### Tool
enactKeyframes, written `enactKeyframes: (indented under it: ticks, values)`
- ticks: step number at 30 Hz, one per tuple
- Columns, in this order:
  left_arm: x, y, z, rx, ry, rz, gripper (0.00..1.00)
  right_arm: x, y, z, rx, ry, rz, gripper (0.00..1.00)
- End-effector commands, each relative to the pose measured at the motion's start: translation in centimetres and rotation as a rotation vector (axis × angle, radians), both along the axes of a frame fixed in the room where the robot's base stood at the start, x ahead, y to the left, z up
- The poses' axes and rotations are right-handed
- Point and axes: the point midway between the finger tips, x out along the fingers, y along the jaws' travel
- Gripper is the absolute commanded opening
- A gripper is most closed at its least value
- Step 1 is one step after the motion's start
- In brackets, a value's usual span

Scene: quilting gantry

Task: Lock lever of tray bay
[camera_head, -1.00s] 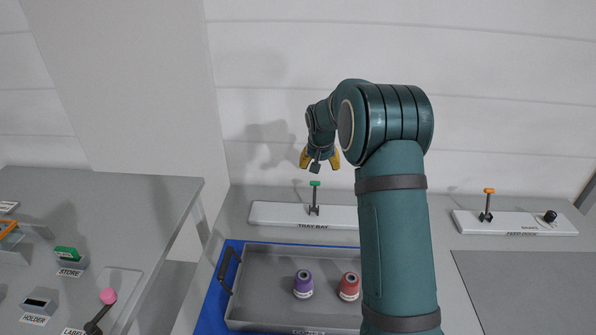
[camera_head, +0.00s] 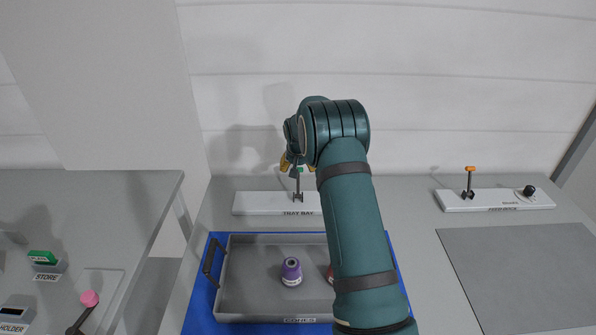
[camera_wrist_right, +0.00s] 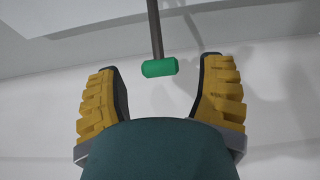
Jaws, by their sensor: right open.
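The tray bay lever (camera_head: 298,185) stands upright on a white base plate (camera_head: 260,203) labelled TRAY BAY, at the back of the table. Its green tip is partly hidden by my right gripper (camera_head: 291,164) in the head view. In the right wrist view the green tip (camera_wrist_right: 159,67) and its dark rod lie between the spread yellow fingers, near the fingertips. The right gripper is open, with a visible gap on both sides of the tip. My left gripper is not in view.
A grey tray (camera_head: 255,303) holding a purple spool (camera_head: 291,271) and a partly hidden red spool (camera_head: 330,274) lies on a blue mat (camera_head: 203,300) in front. An orange-tipped lever (camera_head: 469,182) and black knob (camera_head: 529,190) stand right. A pink-knobbed lever (camera_head: 89,298) is left.

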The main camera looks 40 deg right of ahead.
Motion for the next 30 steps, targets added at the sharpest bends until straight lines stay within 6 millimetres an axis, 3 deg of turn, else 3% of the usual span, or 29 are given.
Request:
enactKeyframes:
  ticks: [6, 15, 17, 21, 22, 30]
  values:
    - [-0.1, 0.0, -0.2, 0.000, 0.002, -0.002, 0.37, 0.5, -0.4, -1.5, 0.001, 0.000, 0.000, 0.69]
    - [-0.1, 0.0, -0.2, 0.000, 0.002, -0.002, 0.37, 0.5, -0.4, -1.6, 0.001, -0.001, 0.000, 0.69]
    - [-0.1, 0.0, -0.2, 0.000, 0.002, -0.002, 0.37, 0.5, -0.4, -1.6, 0.001, -0.001, 0.000, 0.53]
    - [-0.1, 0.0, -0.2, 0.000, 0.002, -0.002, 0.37, 0.5, -0.4, -1.6, 0.001, -0.001, 0.000, 0.04]
    - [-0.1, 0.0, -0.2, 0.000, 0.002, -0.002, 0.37, 0.5, -0.4, -1.6, 0.001, -0.001, 0.000, 0.00]
    - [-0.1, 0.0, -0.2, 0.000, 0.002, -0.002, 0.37, 0.5, -0.4, -1.7, 0.001, -0.001, 0.000, 0.00]
